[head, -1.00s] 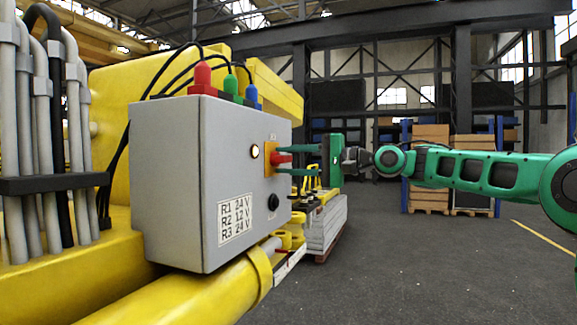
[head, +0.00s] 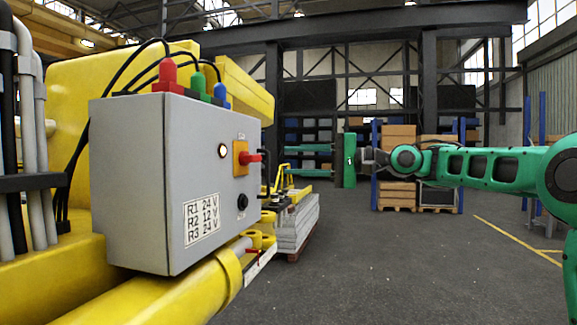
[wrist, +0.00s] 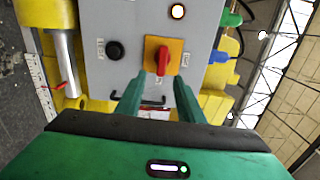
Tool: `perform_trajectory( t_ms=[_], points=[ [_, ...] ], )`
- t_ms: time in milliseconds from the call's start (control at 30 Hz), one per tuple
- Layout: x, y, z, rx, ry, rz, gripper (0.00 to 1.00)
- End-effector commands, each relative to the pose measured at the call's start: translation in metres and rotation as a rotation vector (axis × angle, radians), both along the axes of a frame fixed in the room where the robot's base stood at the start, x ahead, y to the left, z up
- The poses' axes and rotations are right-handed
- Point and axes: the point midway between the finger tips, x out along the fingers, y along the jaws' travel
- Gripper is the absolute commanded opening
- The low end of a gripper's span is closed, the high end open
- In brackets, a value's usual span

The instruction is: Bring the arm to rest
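The grey control box (head: 135,180) stands on the yellow machine at left in the head view. On its side are a lit lamp (head: 222,151), a red switch (head: 252,158) on a yellow plate and a black knob (head: 242,202). My green gripper (head: 288,160) is to the right of the box, clear of the switch, with its two fingers apart and pointing toward the box. In the wrist view the fingers of my gripper (wrist: 162,78) are open and empty. The red switch (wrist: 162,60) shows ahead between the fingertips, apart from them.
Black cables run to red, green and blue plugs (head: 200,85) on the box top. A yellow cylinder (head: 160,295) lies below the box. Pallets with stacked boxes (head: 398,165) stand behind my arm. The grey floor (head: 400,265) at right is clear.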

Motion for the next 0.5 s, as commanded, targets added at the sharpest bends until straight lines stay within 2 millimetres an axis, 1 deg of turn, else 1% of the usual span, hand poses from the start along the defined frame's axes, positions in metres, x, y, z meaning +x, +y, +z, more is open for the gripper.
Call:
perform_trajectory(
  t_ms=[367, 467, 500],
  points=[
    [0.000, 0.001, -0.001, -0.003, 0.000, -0.002, 0.34],
    [0.003, 0.002, -0.014, -0.047, -0.001, -0.027, 0.34],
    [0.005, 0.002, -0.025, -0.086, -0.003, -0.049, 0.34]
  ],
)
